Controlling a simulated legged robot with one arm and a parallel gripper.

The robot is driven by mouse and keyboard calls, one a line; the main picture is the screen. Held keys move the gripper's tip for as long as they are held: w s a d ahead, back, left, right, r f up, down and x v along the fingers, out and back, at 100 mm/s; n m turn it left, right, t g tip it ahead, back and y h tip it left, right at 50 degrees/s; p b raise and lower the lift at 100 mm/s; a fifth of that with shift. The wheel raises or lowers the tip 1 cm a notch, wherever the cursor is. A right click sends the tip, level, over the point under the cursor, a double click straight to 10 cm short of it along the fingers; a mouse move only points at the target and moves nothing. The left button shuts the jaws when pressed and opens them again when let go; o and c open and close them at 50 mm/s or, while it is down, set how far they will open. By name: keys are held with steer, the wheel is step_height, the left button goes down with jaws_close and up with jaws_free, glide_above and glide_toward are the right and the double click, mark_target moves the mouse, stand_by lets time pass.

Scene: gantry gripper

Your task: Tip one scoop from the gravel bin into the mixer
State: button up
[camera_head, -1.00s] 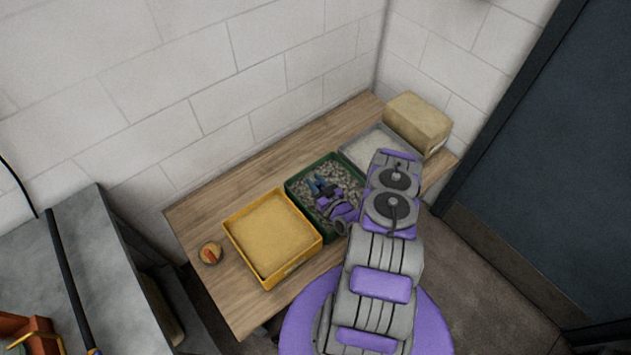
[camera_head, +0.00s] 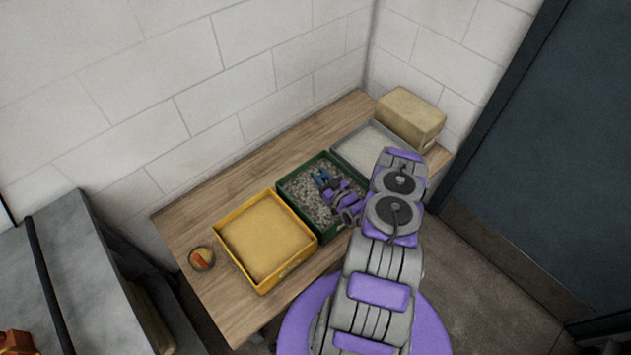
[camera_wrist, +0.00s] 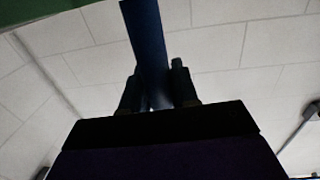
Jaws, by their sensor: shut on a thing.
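The gravel bin is a green tray (camera_head: 297,212) holding grey gravel (camera_head: 304,200), in the middle of the wooden bench in the head view. My gripper (camera_head: 325,180) is over this bin, low at the gravel. It is shut on a dark blue bar, the scoop handle (camera_wrist: 147,45), which runs up between both fingers in the wrist view. The scoop's bowl is hidden, so I cannot tell whether it holds gravel. I cannot make out a mixer in these frames.
A yellow bin (camera_head: 222,238) of sand-coloured material stands left of the gravel bin. A grey bin (camera_head: 340,150) of pale material and a tan block (camera_head: 410,117) stand right. A small round dish (camera_head: 201,258) lies far left. Walls close off the back.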

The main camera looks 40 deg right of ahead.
steer(key=shift+d+r, duration=0.1)
steer(key=shift+d, duration=0.55)
steer(key=a+r+p, duration=0.3)
steer(key=r+p, duration=0.5)
steer(key=r, duration=0.7)
steer(key=shift+a+r, duration=0.2)
steer(key=shift+a, duration=0.15)
stand_by(0.3)
